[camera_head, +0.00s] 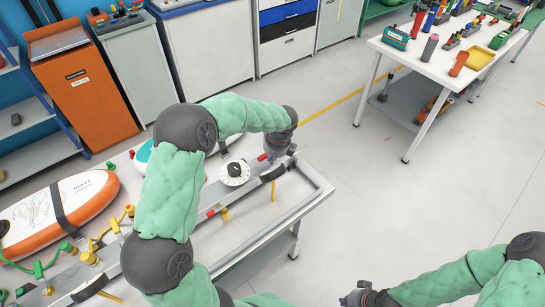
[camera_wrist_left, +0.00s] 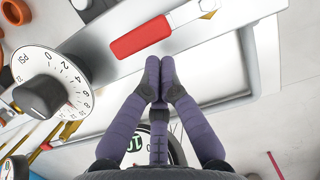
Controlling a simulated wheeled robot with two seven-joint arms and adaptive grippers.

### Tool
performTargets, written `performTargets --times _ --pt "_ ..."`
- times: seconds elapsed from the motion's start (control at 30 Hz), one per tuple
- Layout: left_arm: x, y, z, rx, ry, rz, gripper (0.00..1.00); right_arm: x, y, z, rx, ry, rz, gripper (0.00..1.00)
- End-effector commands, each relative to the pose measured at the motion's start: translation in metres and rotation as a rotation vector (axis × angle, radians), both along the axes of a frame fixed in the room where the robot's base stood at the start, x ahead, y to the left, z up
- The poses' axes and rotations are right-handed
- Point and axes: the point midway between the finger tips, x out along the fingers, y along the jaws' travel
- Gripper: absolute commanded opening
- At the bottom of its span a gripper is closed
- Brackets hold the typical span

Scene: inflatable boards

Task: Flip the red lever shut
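The red lever (camera_wrist_left: 142,38) shows in the left wrist view as a red grip on a silver metal arm, lying slantwise over a grey metal rail. In the head view a small red end (camera_head: 263,157) shows beside my left gripper (camera_head: 282,153); the rest is hidden. In the left wrist view my left gripper's fingertips (camera_wrist_left: 160,67) are together with nothing between them. They are just below the red grip in the picture; I cannot tell whether they touch it. My right gripper (camera_head: 358,296) is at the bottom edge of the head view, far from the lever, its fingers unclear.
A white PSI dial (camera_head: 234,172) with a black knob stands left of the lever; it is large in the left wrist view (camera_wrist_left: 40,88). An orange-white inflatable board (camera_head: 85,200) lies on the left of the bench. Floor right of the bench is clear.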

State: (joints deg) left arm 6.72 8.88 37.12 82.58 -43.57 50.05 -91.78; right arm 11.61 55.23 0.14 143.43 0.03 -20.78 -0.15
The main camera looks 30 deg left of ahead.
Motion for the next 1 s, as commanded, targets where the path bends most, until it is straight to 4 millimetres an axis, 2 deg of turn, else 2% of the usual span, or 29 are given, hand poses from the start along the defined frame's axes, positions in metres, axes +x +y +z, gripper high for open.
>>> performTargets --times 1.0 --pt "-0.005 0.007 0.001 0.000 0.001 -0.122 0.00 0.000 0.000 0.018 0.000 0.000 0.000 0.00"
